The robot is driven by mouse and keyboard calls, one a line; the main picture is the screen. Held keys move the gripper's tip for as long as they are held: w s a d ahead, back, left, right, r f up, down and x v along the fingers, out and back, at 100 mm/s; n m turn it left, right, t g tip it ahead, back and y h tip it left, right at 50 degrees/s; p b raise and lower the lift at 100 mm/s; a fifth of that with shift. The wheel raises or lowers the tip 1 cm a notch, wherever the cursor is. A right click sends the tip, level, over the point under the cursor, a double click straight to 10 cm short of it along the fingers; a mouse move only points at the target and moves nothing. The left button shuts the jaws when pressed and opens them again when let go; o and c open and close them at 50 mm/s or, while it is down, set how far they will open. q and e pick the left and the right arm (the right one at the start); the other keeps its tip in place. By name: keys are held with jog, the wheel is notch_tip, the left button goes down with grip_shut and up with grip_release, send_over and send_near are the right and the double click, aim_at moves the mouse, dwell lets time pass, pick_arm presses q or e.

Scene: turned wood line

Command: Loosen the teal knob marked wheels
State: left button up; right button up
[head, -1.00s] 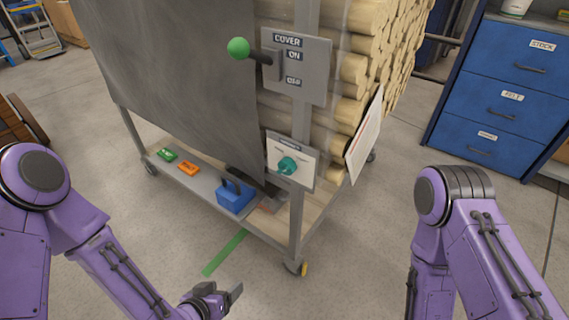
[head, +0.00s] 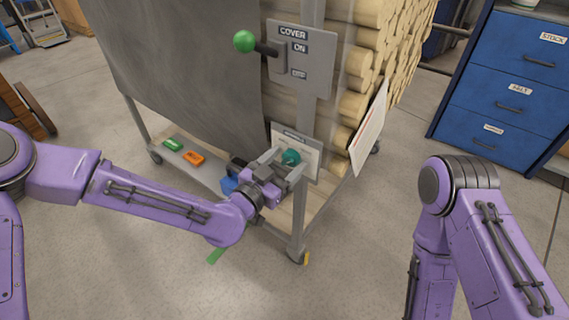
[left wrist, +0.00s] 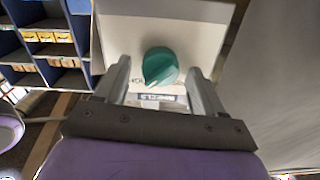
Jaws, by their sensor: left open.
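The teal knob (head: 291,156) sits on a pale plate (head: 312,148) low on the cart's front post, with a label above it. In the left wrist view the round knob (left wrist: 160,66) has a pale pointer line, and its label (left wrist: 158,98) appears upside down, too small to read surely. My left gripper (head: 285,165) is open at the plate. In the left wrist view its fingers (left wrist: 159,76) stand on either side of the knob, with space between each finger and the knob. My right arm shows at the right, but its gripper is out of view.
Above the knob is a grey COVER panel (head: 312,70) with a green-balled lever (head: 244,41). A white sheet (head: 368,128) juts out right of the plate. A blue box (head: 229,184), partly hidden, and green (head: 172,144) and orange (head: 194,158) blocks lie on the lower shelf.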

pick_arm(q)
jog(key=c, duration=1.1)
jog(key=shift+o, duration=0.2)
jog(key=n, duration=0.4)
jog(key=shift+n, duration=0.4)
jog(key=n+p, duration=0.1)
jog(key=n, duration=0.3)
jog(key=shift+a+n, duration=0.1)
jog(key=shift+n, duration=0.2)
jog(key=n, duration=0.4)
jog(key=shift+w+f, duration=0.1)
jog(key=shift+f, duration=0.05)
jog(key=shift+n, duration=2.2)
